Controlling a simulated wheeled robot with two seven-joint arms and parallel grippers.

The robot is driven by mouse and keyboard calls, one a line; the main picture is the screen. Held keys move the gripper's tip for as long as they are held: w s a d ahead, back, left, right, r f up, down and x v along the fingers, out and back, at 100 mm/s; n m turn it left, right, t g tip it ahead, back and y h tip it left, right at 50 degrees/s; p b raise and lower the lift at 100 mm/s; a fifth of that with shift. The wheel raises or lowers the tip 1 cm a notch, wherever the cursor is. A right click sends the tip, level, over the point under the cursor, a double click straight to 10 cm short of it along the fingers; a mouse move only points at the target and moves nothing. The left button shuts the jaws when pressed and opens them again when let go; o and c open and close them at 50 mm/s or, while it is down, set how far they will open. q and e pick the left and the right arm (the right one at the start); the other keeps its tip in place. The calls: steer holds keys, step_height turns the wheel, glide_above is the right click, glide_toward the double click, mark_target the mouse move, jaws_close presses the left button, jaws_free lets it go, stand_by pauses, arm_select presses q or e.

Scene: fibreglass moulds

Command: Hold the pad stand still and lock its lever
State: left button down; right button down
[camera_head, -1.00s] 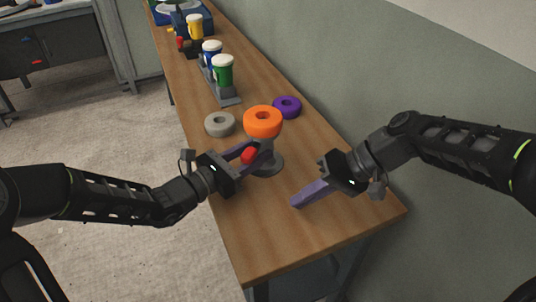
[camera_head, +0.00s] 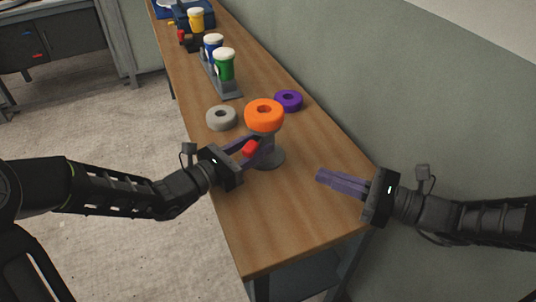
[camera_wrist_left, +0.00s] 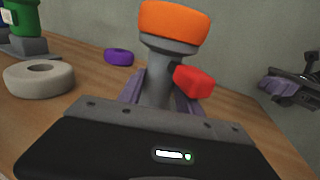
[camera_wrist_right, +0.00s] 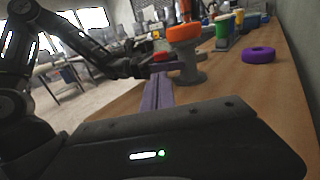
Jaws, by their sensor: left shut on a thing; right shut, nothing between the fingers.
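The pad stand (camera_head: 272,157) is a grey post on a round base near the front of the bench, with an orange ring pad (camera_head: 264,115) on top. Its red lever (camera_head: 249,149) sticks out at the side; it also shows in the left wrist view (camera_wrist_left: 194,82). My left gripper (camera_head: 256,149) is shut on the stand's post, with its purple fingers on either side below the orange pad. My right gripper (camera_head: 322,177) is shut and empty, to the right of the stand and apart from it, its fingers pointing left towards it.
A grey ring (camera_head: 221,118) and a purple ring (camera_head: 289,100) lie behind the stand. Farther back, green (camera_head: 224,65) and blue (camera_head: 213,47) cups stand in a grey rack. The bench front (camera_head: 250,235) is clear. A wall runs along the right.

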mark_target(252, 155)
steer(key=x, duration=1.4)
steer(key=shift+s, duration=0.1)
steer(key=shift+a, duration=1.05)
steer(key=shift+x, duration=1.4)
steer(key=shift+s+r, duration=0.1)
steer(key=shift+s, duration=0.05)
steer(key=v, duration=1.2)
